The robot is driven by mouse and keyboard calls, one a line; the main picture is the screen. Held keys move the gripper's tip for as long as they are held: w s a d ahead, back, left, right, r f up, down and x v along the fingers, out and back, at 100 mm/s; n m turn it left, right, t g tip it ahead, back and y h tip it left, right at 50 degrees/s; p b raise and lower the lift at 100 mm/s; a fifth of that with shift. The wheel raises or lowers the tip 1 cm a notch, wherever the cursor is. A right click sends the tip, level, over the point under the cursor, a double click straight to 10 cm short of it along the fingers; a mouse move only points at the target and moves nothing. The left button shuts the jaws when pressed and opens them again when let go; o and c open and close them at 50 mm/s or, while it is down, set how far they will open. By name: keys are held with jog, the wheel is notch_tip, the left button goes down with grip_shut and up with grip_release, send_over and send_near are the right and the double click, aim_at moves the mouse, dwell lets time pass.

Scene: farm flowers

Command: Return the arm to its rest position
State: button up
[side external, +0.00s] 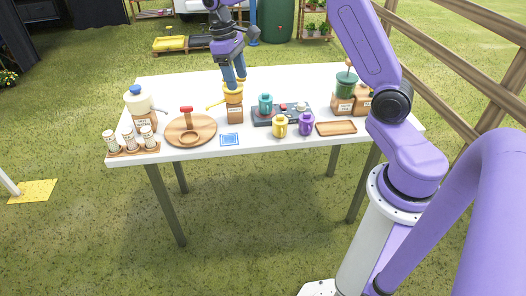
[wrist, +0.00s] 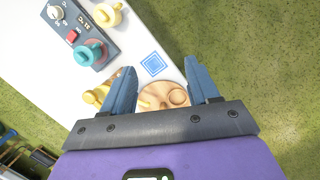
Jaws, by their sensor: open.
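My gripper (side external: 235,84) points down over the white table, above the yellow can (side external: 233,98) on a wooden block (side external: 235,114). From the side, the fingertips overlap the can's top; I cannot tell how far above it they are. In the wrist view my gripper (wrist: 160,70) has its two blue fingers spread wide with nothing between them. The round wooden board (wrist: 155,96) and the blue square (wrist: 153,63) show through the gap below. A part of the yellow can (wrist: 94,97) shows beside the left finger.
On the table (side external: 185,90) stand a teal mug (side external: 265,103), yellow mug (side external: 280,126), purple mug (side external: 306,124), grey control panel (side external: 262,117), and small jars (side external: 129,137) at the left. A green pot (side external: 346,84) stands at the right. A wooden fence (side external: 470,40) runs behind my arm.

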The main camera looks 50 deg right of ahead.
jog(key=s+a+r+n+t, duration=0.1)
jog(key=s+a+n, duration=0.1)
jog(key=s+a, duration=0.45)
jog(key=s+a+r+n, duration=0.2)
jog(key=s+a+n, duration=0.15)
jog(key=s, duration=0.65)
jog(key=s+d+f+n+t+y, duration=0.1)
jog(key=s+f+n, duration=0.2)
jog(key=s, duration=1.4)
jog(key=shift+n, duration=0.35)
